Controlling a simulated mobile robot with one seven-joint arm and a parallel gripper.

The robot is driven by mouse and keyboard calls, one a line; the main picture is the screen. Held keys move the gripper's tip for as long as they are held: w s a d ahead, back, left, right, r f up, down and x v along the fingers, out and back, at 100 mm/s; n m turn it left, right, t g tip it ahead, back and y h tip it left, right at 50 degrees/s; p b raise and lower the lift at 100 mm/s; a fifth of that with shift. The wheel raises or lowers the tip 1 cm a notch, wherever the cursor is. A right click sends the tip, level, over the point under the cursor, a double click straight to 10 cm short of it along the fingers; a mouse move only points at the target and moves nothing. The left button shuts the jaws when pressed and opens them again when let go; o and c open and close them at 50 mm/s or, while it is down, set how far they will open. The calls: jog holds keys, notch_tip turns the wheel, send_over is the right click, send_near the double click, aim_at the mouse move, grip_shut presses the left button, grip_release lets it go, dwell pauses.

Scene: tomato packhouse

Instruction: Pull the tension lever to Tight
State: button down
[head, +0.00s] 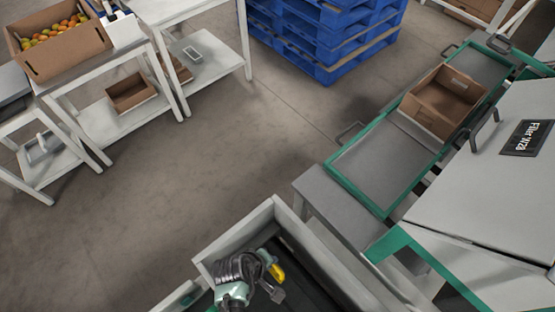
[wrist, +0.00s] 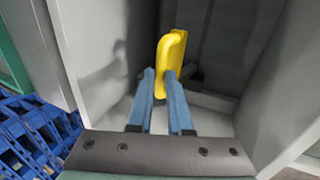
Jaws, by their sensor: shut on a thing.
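The tension lever (wrist: 174,45) is a yellow handle in the wrist view, standing up inside a pale grey housing (wrist: 88,45). My gripper (wrist: 160,82) has its two blue fingers on either side of the handle's lower part and is shut on it. In the head view the yellow lever (head: 277,272) shows at the bottom, beside my wrist, inside the grey-walled housing (head: 245,231). My arm hides much of the housing's inside there. No Tight marking is readable in either view.
A green-edged conveyor (head: 375,165) with an open cardboard box (head: 452,88) runs on the right, beside a white machine marked Filler W28 (head: 490,185). Blue pallets (head: 325,40) stand at the back. White tables (head: 95,70) stand at the left. The floor between is clear.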

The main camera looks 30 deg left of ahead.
jog(key=s+a+f+t, duration=0.1)
jog(key=s+a, duration=0.1)
jog(key=s, duration=0.6)
jog(key=shift+a+f, duration=0.4)
jog(key=c, duration=0.8)
grip_release()
jog(key=shift+c, duration=0.2)
jog(key=shift+r, duration=0.1)
